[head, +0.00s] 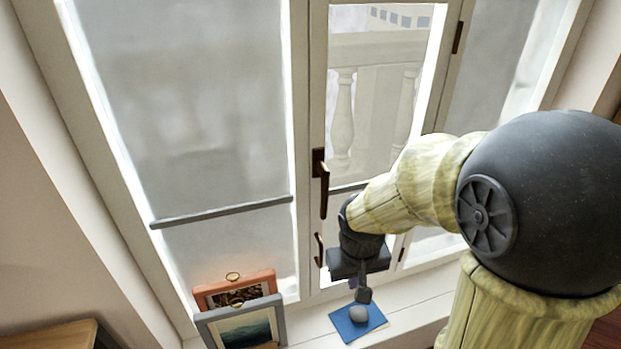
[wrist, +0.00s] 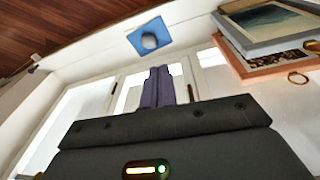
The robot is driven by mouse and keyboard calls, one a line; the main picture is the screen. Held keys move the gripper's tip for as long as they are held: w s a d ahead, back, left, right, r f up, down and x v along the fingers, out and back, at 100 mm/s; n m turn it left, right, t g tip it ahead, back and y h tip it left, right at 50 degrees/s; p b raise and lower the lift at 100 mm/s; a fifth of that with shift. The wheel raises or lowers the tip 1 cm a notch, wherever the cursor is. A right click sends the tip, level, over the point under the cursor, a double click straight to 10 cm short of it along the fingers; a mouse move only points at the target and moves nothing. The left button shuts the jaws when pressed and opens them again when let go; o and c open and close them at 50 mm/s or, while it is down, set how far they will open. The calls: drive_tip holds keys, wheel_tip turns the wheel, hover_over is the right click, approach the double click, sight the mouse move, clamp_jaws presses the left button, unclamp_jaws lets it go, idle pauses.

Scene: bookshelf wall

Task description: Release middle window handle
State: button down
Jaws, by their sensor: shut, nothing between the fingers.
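The middle window (head: 375,110) has a clear pane with a stone balustrade behind it. A dark bronze handle (head: 323,185) hangs down on its left frame, and a smaller dark handle (head: 319,249) sits lower on that frame. My gripper (head: 358,284) points down over the sill, right of and below both handles, and appears apart from them. In the wrist view, my purple fingers (wrist: 158,88) are together with nothing between them. The handles cannot be made out clearly in the wrist view. My arm covers part of the pane's lower right.
A blue mat (head: 345,331) with a grey stone (head: 358,313) lies on the sill below my gripper. Two picture frames, orange (head: 266,275) and grey (head: 203,320), stand to the left. A left window (head: 190,90) has a grey horizontal bar (head: 220,212).

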drive_tip(key=w+a+r+n+h+p, duration=0.1)
drive_tip(key=w+a+r+p, duration=0.2)
drive_tip(key=a+r+p, duration=0.4)
drive_tip(key=w+a+r+n+h+p, duration=0.2)
drive_tip(key=a+r+p, duration=0.6)
drive_tip(key=r, duration=0.7)
drive_tip(key=shift+w+a+h+p, duration=0.3)
drive_tip(key=shift+w+p, duration=0.1)
drive_tip(key=shift+p, duration=0.7)
drive_tip(key=shift+d+n, duration=0.1)
drive_tip(key=shift+n, duration=0.2)
drive_tip(key=w+d+f+p, duration=0.1)
drive_tip(key=d+f, duration=0.1)
drive_tip(key=f, duration=0.1)
drive_tip(key=w+d+f+p, duration=0.1)
drive_tip(key=d+f+p, duration=0.1)
drive_tip(key=f, duration=0.1)
drive_tip(key=w+d+f+p, duration=0.1)
drive_tip(key=d+f, duration=0.2)
drive_tip(key=shift+w+f+p, duration=0.15)
drive_tip(key=shift+w+p, duration=0.1)
drive_tip(key=shift+p, duration=0.15)
drive_tip(key=shift+f+t+b, duration=0.15)
drive_tip(key=shift+t+b, duration=0.15)
drive_tip(key=shift+b, duration=0.2)
